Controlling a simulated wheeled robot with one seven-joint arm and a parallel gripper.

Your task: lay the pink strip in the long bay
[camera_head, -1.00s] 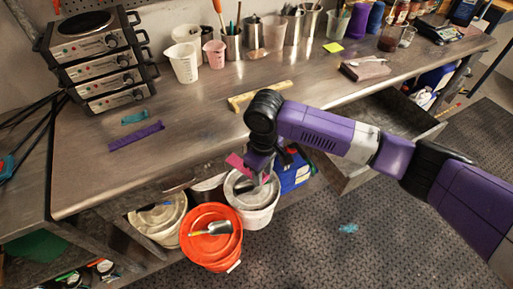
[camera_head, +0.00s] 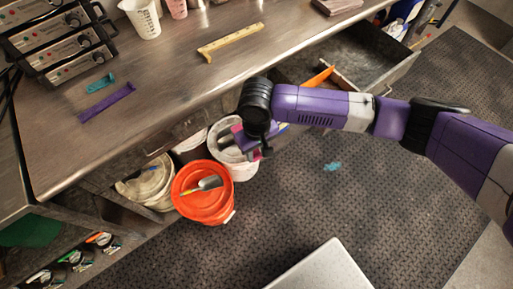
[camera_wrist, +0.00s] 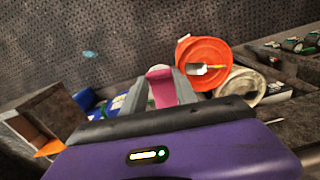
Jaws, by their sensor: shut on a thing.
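The pink strip (camera_wrist: 162,92) is held between the two fingers of my gripper (camera_wrist: 163,76) in the wrist view. In the head view my gripper (camera_head: 247,143) hangs above the white bucket, in front of the bench, and only a bit of the pink strip (camera_head: 237,129) shows. An open drawer (camera_head: 378,62) under the bench lies to the right of my gripper. An orange strip (camera_head: 318,76) and a light divider show in it. My arm hides part of the drawer, and I cannot tell which bay is the long one.
A red-orange bucket (camera_head: 202,208) with a scoop stands beside the white bucket (camera_head: 241,170); another pale bucket (camera_head: 150,186) is at left. A purple strip (camera_head: 107,103), a teal strip (camera_head: 101,83) and a yellow wooden bar (camera_head: 230,42) lie on the bench (camera_head: 165,95).

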